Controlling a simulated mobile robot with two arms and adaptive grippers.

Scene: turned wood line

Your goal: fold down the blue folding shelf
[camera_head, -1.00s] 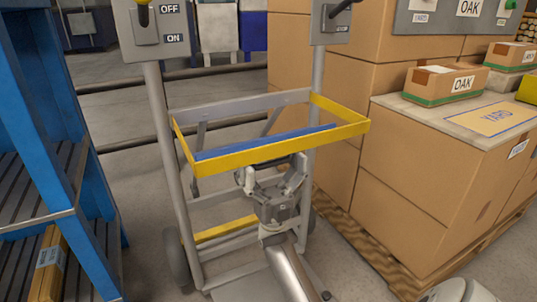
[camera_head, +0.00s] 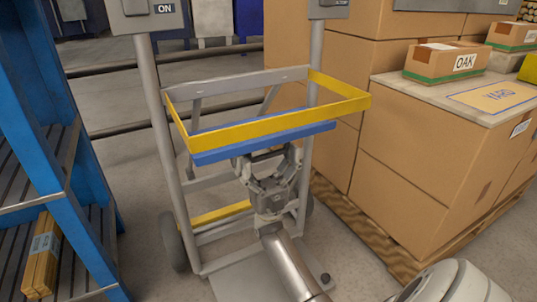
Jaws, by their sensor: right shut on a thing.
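The blue folding shelf (camera_head: 222,155) shows as a blue board edge just under the front bar of a yellow guard frame (camera_head: 280,130), on a grey wheeled stand. The board looks close to level, and the yellow bar hides part of it. My right gripper (camera_head: 268,160) is below the board's front edge, with its fingers pointing up. It is shut on the shelf at its underside. The exact grip point is partly hidden by the fingers. My left gripper is not in view.
Stacked cartons (camera_head: 430,170) on a wooden pallet (camera_head: 370,235) stand close on the right. A blue rack (camera_head: 65,160) with a wrapped wood bundle (camera_head: 42,255) stands on the left. Grey posts (camera_head: 163,110) flank the shelf. Open floor shows behind the stand.

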